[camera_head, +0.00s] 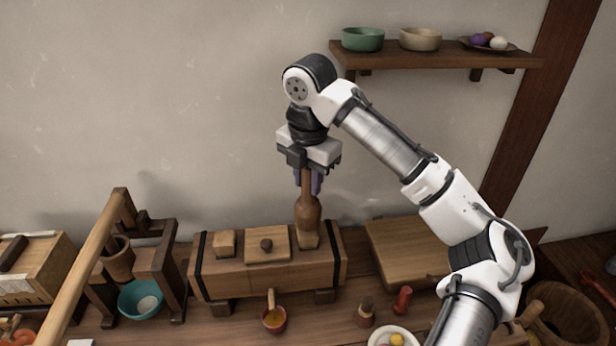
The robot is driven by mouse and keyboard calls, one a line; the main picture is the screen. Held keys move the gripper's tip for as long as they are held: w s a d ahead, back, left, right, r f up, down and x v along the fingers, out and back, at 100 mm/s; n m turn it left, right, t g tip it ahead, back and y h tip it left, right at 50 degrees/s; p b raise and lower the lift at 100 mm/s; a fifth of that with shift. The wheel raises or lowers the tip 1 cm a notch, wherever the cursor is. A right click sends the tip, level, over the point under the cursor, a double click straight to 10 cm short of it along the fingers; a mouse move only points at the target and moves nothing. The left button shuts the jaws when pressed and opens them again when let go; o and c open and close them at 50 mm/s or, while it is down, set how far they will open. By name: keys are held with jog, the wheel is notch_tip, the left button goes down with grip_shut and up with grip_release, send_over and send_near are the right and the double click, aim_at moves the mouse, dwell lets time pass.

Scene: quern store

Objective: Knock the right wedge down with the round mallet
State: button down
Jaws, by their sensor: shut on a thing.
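My gripper (308,183) is shut on the handle of the round mallet (308,213), a brown turned wooden club. The mallet hangs upright, its thick head downward. Directly below the head is the right wedge (308,241), a pale wooden block in the top of a long wooden press box (270,278) with dark bands. The wedge's upper part is partly hidden by the head; I cannot tell whether they touch. The left wedge (224,243) stands up from the box's left end. Between them lies a pale block (282,250) with a dark knob.
A wooden frame (165,255) with a teal bowl (141,300) stands left. A wooden board (400,255) lies right, behind my arm. A wall shelf (430,57) with bowls is upper right. A pale pole crosses the left foreground.

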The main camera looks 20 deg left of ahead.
notch_tip(320, 180, up, 3)
jog(key=shift+r+p, duration=0.15)
jog(key=shift+p, duration=1.05)
notch_tip(320, 180, up, 2)
jog(key=shift+p, duration=1.2)
jog(key=shift+r+p, duration=0.45)
jog(key=shift+r, duration=0.55)
jog(key=shift+f, duration=0.1)
